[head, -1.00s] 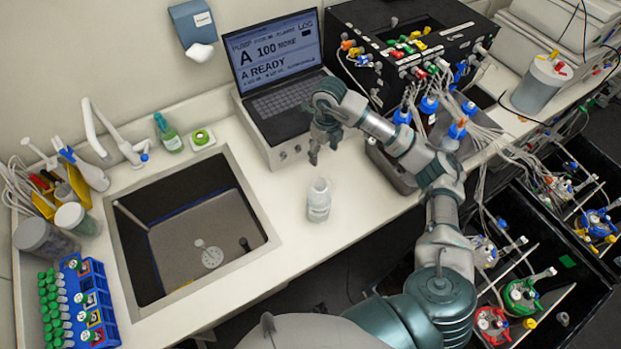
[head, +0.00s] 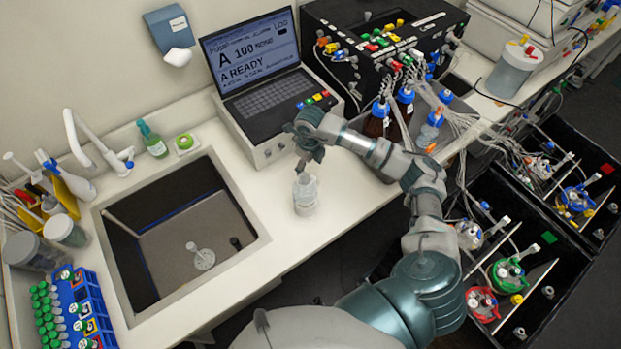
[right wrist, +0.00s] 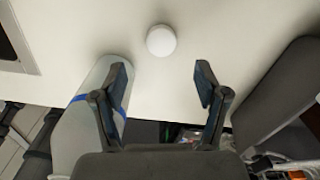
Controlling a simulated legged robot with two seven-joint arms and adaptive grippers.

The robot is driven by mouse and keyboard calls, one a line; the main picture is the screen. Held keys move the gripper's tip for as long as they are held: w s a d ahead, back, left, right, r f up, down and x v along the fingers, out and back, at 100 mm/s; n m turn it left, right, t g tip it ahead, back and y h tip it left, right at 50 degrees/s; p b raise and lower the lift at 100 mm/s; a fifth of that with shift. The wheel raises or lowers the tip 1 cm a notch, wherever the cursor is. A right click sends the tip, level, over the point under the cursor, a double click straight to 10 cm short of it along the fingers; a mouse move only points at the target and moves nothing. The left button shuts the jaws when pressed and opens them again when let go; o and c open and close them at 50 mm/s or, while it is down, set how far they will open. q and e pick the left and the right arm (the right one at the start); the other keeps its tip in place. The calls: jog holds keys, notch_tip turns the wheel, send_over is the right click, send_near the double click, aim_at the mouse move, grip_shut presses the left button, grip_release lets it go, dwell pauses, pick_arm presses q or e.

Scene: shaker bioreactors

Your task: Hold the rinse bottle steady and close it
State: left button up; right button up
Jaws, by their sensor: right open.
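The pale, translucent rinse bottle (head: 305,197) stands upright on the white counter, right of the sink, in the head view. My right gripper (head: 309,158) hangs just above and behind its top and overlaps it in the picture, so I cannot tell whether they touch or whether a cap is on. In the right wrist view my right gripper (right wrist: 166,92) is open, with nothing between its fingers. A round white thing (right wrist: 161,41) shows beyond the fingertips; I cannot tell whether it is the bottle's top or a separate cap. My left gripper is in neither view.
The sink (head: 190,222) opens left of the bottle. A laptop-like pump controller (head: 262,92) stands behind it. Brown bottles with blue caps (head: 402,108) and tubing crowd the right. A blue tube rack (head: 88,300) is at the front left. Counter around the bottle is clear.

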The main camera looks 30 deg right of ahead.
jog(key=shift+f, duration=1.1)
jog(key=shift+w+d+f+p, duration=0.1)
jog(key=shift+f+p, duration=0.3)
jog(key=shift+f, duration=0.9)
jog(key=shift+d+f+p, duration=0.1)
jog(key=shift+f+p, duration=0.3)
jog(key=shift+f, duration=0.9)
jog(key=shift+c, duration=0.2)
jog(key=c, duration=0.8)
